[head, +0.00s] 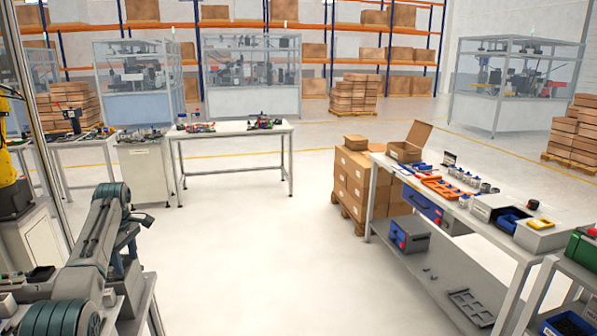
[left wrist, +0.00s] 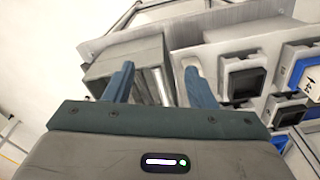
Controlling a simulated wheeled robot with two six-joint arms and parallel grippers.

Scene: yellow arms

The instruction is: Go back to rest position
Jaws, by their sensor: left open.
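My left arm (head: 95,240) comes in at the lower left of the head view. My left gripper (head: 140,218) shows only small and partly behind the arm there. In the left wrist view the two blue-grey fingers of my left gripper (left wrist: 158,76) stand apart with no object held between them. Beyond the fingertips is a grey box-like structure (left wrist: 125,62) with upright metal bars; whether the fingers touch it I cannot tell. My right gripper is in neither view.
A workbench (head: 520,250) with parts and bins stands at the right, beside stacked cartons (head: 352,185). A white table (head: 230,130) stands at the back left. The wrist view shows a panel with dark and blue fittings (left wrist: 245,78). The middle floor (head: 255,250) is clear.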

